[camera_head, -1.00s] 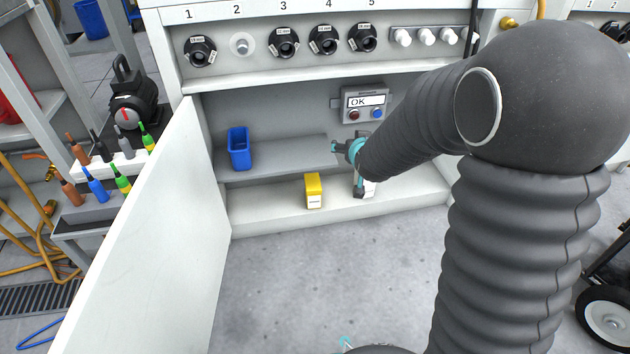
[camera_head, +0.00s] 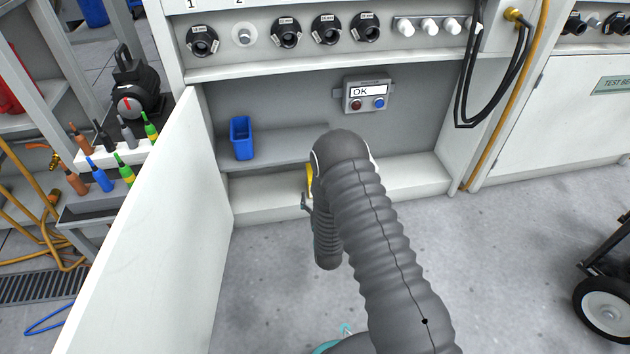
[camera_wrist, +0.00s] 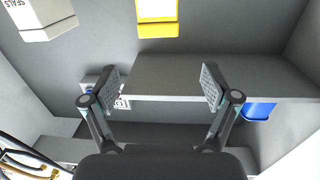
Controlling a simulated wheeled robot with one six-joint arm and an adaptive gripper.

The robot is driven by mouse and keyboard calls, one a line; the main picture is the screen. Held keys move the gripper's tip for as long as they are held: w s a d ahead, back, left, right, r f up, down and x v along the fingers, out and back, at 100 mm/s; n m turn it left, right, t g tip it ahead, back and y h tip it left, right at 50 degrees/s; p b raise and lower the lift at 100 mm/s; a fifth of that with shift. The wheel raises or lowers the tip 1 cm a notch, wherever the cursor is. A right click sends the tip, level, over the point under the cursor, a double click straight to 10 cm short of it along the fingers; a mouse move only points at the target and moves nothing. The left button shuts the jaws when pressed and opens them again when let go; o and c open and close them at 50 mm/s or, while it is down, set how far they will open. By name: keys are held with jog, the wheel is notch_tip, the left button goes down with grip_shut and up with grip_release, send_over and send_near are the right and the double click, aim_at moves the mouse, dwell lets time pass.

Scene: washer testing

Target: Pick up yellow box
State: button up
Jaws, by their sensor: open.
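The yellow box (camera_head: 309,180) stands on the lower ledge of the open cabinet. In the head view my arm hides most of it, leaving only a thin yellow strip. In the wrist view the yellow box (camera_wrist: 157,12) is at the top centre, cut by the frame edge, with a white label. My gripper (camera_wrist: 160,80) is open and empty; the box lies beyond its fingertips, roughly centred between them and apart from them. In the head view my gripper (camera_head: 306,203) is mostly hidden, with one finger showing near the box.
A white box marked SEALS (camera_wrist: 42,22) is beside the yellow box. A blue bin (camera_head: 241,138) stands on the raised shelf (camera_head: 285,146). An OK control box (camera_head: 367,93) hangs on the back wall. An open white door (camera_head: 150,230) bounds the left side.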

jog(key=x, duration=0.5)
jog(key=f+x, duration=0.1)
jog(key=x, duration=0.1)
jog(key=shift+w+a+b, duration=0.15)
jog(key=shift+w+b, duration=0.15)
jog(key=shift+b, duration=0.1)
jog(key=shift+d+b+x, duration=0.2)
jog(key=shift+b+x, duration=0.2)
jog(key=shift+x, duration=2.3)
jog(key=shift+r, duration=0.1)
jog(key=c, duration=1.4)
